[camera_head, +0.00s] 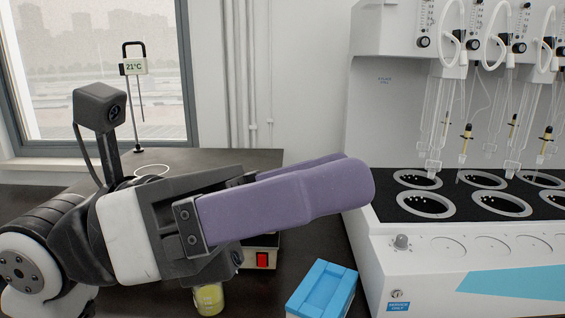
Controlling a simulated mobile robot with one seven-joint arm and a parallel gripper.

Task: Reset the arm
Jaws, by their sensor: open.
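My gripper (358,178) reaches across the middle of the head view from the left, with its two purple fingers pointing right. The fingers lie nearly one behind the other from this angle. The gripper is open, and nothing shows between the fingers. The fingertips hang in the air just left of the white distiller (360,130). My arm's wrist and its small camera are at the left of the view.
A blue box (322,288) stands on the dark bench (300,258) below the fingers. A yellow-labelled jar (208,299) and a device with a red switch (262,260) are partly hidden under my gripper.

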